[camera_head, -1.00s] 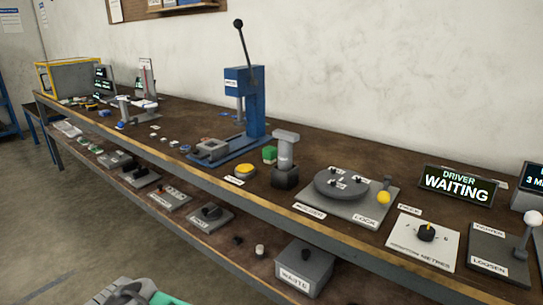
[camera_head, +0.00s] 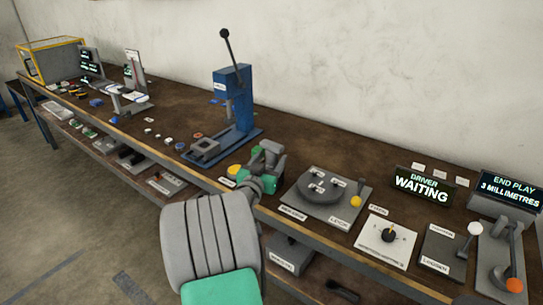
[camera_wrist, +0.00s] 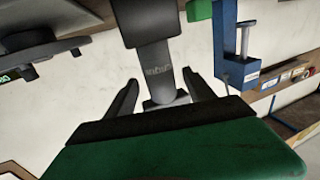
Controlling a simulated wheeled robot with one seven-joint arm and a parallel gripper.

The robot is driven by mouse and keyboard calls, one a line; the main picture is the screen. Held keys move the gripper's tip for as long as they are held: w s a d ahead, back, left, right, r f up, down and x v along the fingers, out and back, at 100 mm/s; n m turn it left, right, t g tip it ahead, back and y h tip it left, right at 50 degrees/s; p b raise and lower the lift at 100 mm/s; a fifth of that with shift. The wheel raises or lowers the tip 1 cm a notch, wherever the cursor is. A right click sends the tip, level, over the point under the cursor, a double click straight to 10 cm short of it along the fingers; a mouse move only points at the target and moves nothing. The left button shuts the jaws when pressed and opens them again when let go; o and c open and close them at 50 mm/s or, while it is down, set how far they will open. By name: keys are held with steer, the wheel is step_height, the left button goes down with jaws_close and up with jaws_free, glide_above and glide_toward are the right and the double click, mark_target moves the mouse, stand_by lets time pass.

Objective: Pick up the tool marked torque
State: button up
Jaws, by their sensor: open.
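A grey tool with a thick shaft stands upright in a dark holder (camera_wrist: 138,15) on the bench. In the wrist view the picture is turned over, and the tool (camera_wrist: 155,57) shows in the middle with small lettering on its shaft, too small to read surely. My gripper (camera_wrist: 160,77) is open, with one finger on each side of the tool's free end. I cannot tell whether either finger touches it. In the head view my arm covers most of the tool and its holder.
The blue press (camera_head: 232,105) stands behind and left, with a green block (camera_wrist: 199,9) near the tool. To the right are a plate with a round turntable (camera_head: 318,183), a yellow-knobbed lever (camera_head: 356,201), a dial panel (camera_head: 385,240) and the "Driver waiting" display (camera_head: 423,185).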

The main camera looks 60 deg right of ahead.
steer(key=d, duration=0.3)
steer(key=d+p, duration=0.1)
steer(key=shift+w+d, duration=0.25)
steer(key=shift+d, duration=0.1)
jaws_close()
